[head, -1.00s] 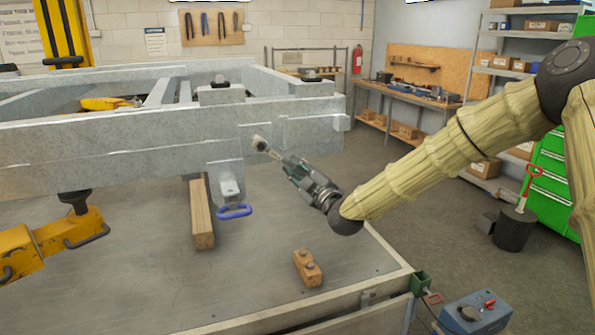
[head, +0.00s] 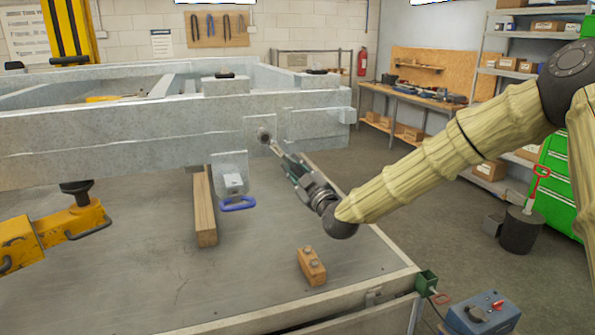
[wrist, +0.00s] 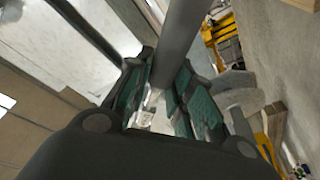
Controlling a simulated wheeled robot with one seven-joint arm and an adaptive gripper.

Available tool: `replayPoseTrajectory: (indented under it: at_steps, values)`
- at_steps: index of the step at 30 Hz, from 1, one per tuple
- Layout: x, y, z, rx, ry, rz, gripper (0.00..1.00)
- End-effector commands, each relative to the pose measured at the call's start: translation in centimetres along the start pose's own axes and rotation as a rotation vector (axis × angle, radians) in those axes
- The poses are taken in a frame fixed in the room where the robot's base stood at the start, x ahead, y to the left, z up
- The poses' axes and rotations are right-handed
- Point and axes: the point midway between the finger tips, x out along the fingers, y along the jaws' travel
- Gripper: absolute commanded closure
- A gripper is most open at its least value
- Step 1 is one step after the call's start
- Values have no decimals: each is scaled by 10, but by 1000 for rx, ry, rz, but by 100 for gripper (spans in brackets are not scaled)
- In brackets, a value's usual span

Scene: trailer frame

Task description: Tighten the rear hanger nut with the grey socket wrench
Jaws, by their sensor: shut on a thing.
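My gripper (head: 300,178) is shut on the grey socket wrench (head: 276,148) at the end of my arm. In the wrist view, the wrench's grey shaft (wrist: 182,35) runs up between the green-padded fingers of my gripper (wrist: 160,92). In the head view, the wrench's socket end (head: 264,135) is at the small plate on the near side rail of the grey trailer frame (head: 130,125). The rear hanger nut is not visible; the socket end covers that spot. I cannot tell whether the socket is seated on it.
A bracket with a blue handle (head: 238,204) hangs below the rail, left of the wrench. A wooden beam (head: 204,215) and a wooden block (head: 312,266) lie on the metal bench (head: 150,270). A yellow clamp (head: 60,232) stands at left. A blue control box (head: 480,315) sits at lower right.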

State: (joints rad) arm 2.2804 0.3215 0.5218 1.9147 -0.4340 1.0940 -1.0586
Motion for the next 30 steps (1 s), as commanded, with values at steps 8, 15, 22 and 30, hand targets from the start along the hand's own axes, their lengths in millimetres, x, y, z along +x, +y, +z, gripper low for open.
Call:
replayPoseTrajectory:
  at_steps: [8,15,22,30]
  values:
    - [0,-13,1,95,1,26,100]
    - [0,-13,-1,105,1,29,100]
    - [0,-17,0,118,1,31,100]
    - [0,-32,-1,222,2,57,100]
